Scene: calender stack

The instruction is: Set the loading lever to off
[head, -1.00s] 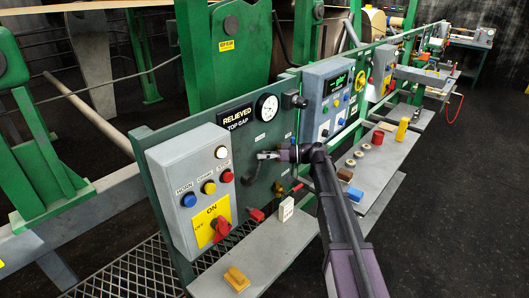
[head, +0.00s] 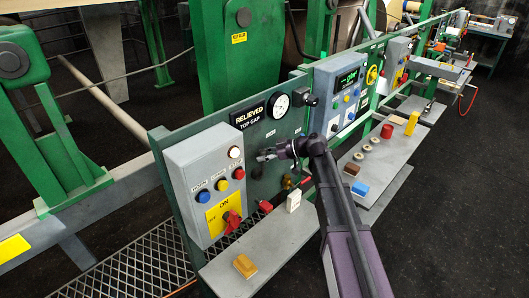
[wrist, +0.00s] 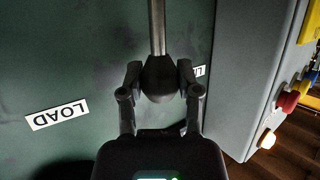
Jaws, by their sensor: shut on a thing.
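The loading lever is a metal rod (wrist: 157,28) with a dark knob (wrist: 158,80) at its end, in the wrist view. My gripper (wrist: 158,78) is shut on the knob, one finger on each side. In the head view my gripper (head: 266,155) is at the green panel, just right of the grey switch box; the lever is too small there to make out. A white LOAD label (wrist: 57,114) shows upside down, left of my gripper. A second white label (wrist: 200,71) is mostly hidden behind the right finger, so its word cannot be read.
The grey switch box (head: 190,160) with buttons and a red ON/OFF switch (head: 232,220) stands close to the gripper. A gauge (head: 277,105) and RELIEVED sign (head: 247,112) are above.

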